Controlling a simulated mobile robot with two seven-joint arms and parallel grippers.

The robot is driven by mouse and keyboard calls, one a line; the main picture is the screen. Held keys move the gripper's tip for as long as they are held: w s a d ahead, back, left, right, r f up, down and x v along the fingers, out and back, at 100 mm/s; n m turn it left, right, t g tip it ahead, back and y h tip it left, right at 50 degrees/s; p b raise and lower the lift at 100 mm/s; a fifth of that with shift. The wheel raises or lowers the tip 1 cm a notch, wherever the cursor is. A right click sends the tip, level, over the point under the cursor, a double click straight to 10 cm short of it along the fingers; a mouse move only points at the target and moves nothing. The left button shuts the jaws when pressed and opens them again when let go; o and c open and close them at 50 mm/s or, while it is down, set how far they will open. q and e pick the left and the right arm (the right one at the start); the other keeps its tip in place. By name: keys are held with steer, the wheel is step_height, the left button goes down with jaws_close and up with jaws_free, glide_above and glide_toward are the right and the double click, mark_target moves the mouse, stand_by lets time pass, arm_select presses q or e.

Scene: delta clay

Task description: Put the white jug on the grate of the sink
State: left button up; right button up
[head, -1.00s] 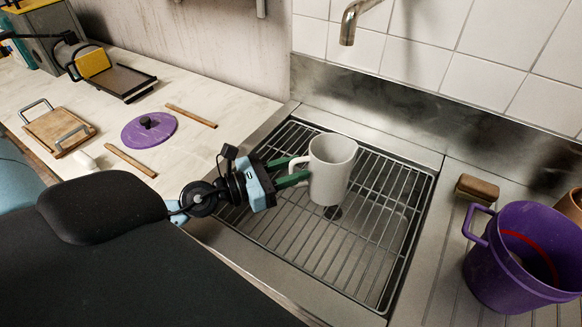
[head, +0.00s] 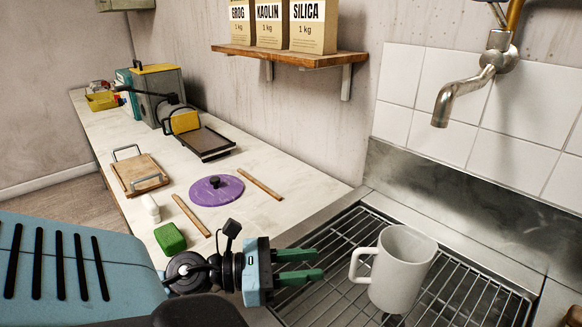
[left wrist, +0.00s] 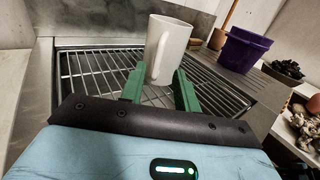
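The white jug (head: 402,270) stands upright on the wire grate (head: 470,296) of the sink, its handle turned towards my left gripper. It also shows in the left wrist view (left wrist: 170,45), just beyond the fingertips. My left gripper (head: 321,264) is open and empty, with its green fingers apart and a small gap between them and the jug's handle. In the left wrist view the fingers (left wrist: 158,80) point at the jug, and its foot is partly hidden between them. My right gripper is not in view.
A steel tap (head: 464,90) hangs above the sink. A purple bucket (left wrist: 247,50) stands right of the grate in the wrist view. On the worktop left of the sink lie a purple lid (head: 217,188), a green block (head: 170,239), wooden sticks and a wooden board (head: 139,174).

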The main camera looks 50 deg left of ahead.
arm_select(q)
steer(key=shift+b+v, duration=0.4)
steer(key=shift+v, duration=1.05)
